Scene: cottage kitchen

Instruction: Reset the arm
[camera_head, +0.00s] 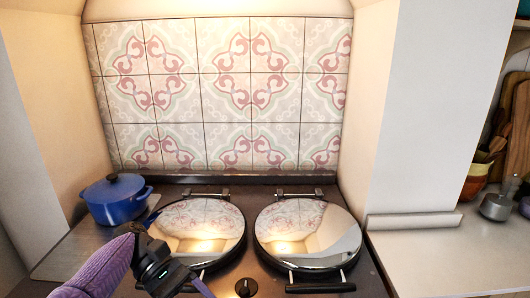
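My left arm, purple, comes in at the lower left of the head view. A black part at its end, my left gripper (158,268), shows in front of the stove's left round lid (203,230). Its fingertips cannot be made out, so I cannot tell whether it is open or shut or holds anything. My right arm and gripper are not in view.
The range stove has two mirror-like round lids, both down; the right lid (307,234) is clear of my arm. A blue lidded pot (116,201) stands at the back left. A wall pillar (428,110) rises on the right, beside a counter (440,255) with bare room.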

